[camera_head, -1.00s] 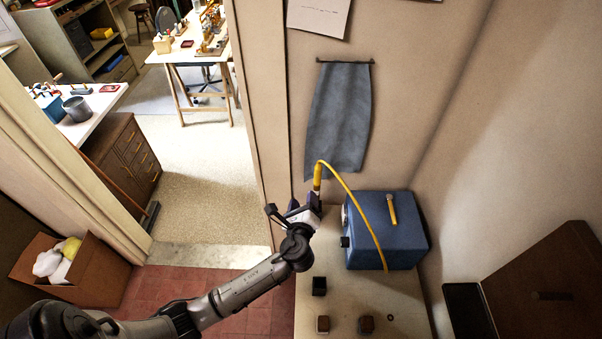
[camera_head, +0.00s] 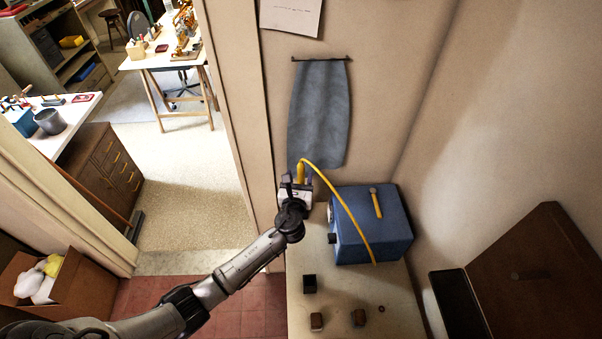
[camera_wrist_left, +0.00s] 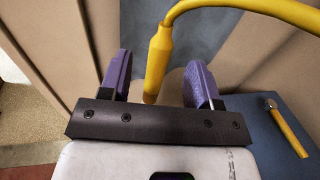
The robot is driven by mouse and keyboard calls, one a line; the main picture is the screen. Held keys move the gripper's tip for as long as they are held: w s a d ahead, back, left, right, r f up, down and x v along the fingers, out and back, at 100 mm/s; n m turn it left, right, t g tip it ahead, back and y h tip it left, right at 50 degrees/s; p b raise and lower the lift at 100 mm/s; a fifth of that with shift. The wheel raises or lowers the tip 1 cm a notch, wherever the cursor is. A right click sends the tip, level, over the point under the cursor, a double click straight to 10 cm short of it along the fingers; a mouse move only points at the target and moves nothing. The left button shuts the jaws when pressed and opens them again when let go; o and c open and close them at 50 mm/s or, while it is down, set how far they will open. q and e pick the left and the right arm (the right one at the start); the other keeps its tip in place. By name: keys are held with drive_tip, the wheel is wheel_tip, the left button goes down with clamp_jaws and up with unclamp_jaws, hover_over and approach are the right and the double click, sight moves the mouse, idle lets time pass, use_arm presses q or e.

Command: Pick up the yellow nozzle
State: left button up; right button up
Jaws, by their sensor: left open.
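The yellow nozzle (camera_head: 301,173) stands near-upright beside the blue box (camera_head: 370,228), with a thin yellow hose arching from its top down to the box's front. In the left wrist view the nozzle (camera_wrist_left: 157,62) hangs with its narrow tip downward, between the two purple fingers and nearer the left one. My left gripper (camera_head: 297,184) is open around it, with visible gaps on both sides. In the head view the gripper partly hides the nozzle's lower end. My right gripper is not in view.
A grey-blue cloth (camera_head: 320,115) hangs on the wall just behind the nozzle. The bench (camera_head: 345,290) carries the blue box with a yellow-handled tool (camera_head: 376,204) on top, and several small dark blocks in front. A door frame edge stands close left of the gripper.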

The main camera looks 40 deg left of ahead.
sight(302, 162)
use_arm(q)
drive_tip(key=shift+r+x, duration=0.15)
drive_tip(key=shift+x, duration=1.4)
drive_tip(key=shift+r+x, duration=0.15)
drive_tip(key=shift+x, duration=1.4)
drive_tip(key=shift+c, duration=0.2)
drive_tip(key=c, duration=1)
drive_tip(key=shift+r, duration=0.1)
